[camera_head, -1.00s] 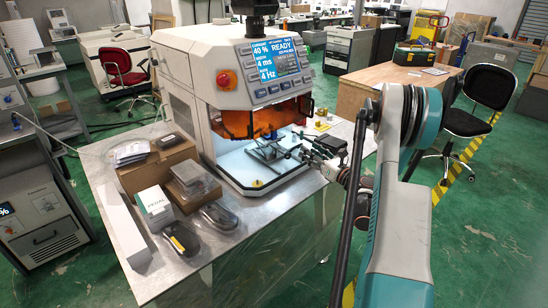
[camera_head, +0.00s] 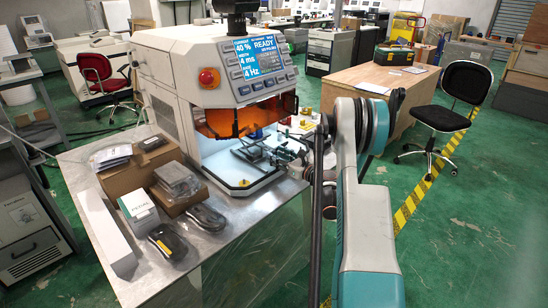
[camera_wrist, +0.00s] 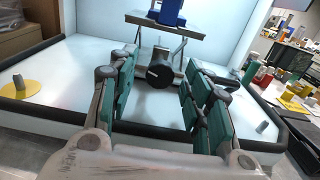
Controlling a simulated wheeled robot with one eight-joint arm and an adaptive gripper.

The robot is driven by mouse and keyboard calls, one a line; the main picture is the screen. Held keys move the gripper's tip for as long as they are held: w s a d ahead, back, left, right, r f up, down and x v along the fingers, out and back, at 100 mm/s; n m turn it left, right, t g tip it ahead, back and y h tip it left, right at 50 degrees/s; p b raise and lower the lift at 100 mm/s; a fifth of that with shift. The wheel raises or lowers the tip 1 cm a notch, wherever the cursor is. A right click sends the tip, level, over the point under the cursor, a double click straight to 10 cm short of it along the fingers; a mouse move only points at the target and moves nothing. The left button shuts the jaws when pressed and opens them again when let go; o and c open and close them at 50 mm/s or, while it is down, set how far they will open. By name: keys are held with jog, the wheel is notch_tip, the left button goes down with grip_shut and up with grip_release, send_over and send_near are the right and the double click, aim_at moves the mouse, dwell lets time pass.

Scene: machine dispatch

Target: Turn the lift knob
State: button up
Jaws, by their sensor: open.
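The lift knob (camera_wrist: 160,75) is a dark round knob with a small light mark, at the front of the lift stage in the wrist view. The lift stage (camera_wrist: 165,22) has a flat plate on crossed legs and a blue block on top. It also shows inside the machine in the head view (camera_head: 250,152). My gripper (camera_wrist: 160,92) is open, with green-padded fingers to the left and right of the knob. The knob appears between the fingers, and I see no contact. In the head view my gripper (camera_head: 298,165) is at the machine's open front, partly hidden by my arm.
The white machine (camera_head: 170,75) has an orange shield (camera_head: 240,115) above its opening. A dark rim (camera_wrist: 70,119) edges the chamber floor. Small posts stand left and right on the floor. Boxes (camera_head: 140,170) and black devices (camera_head: 207,217) crowd the metal table's left.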

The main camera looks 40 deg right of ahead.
jog(key=shift+w, duration=1.2)
jog(key=shift+a, duration=0.1)
jog(key=c, duration=1.1)
jog(key=shift+o, duration=0.2)
jog(key=shift+b, duration=0.3)
jog(key=m+b, duration=0.1)
jog(key=m, duration=0.5)
jog(key=shift+m+b, duration=0.3)
jog(key=shift+b, duration=0.05)
jog(key=m, duration=0.3)
jog(key=shift+m+b, duration=0.3)
jog(key=shift+b, duration=0.05)
jog(key=shift+d+m, duration=0.2)
jog(key=shift+m, duration=1.7)
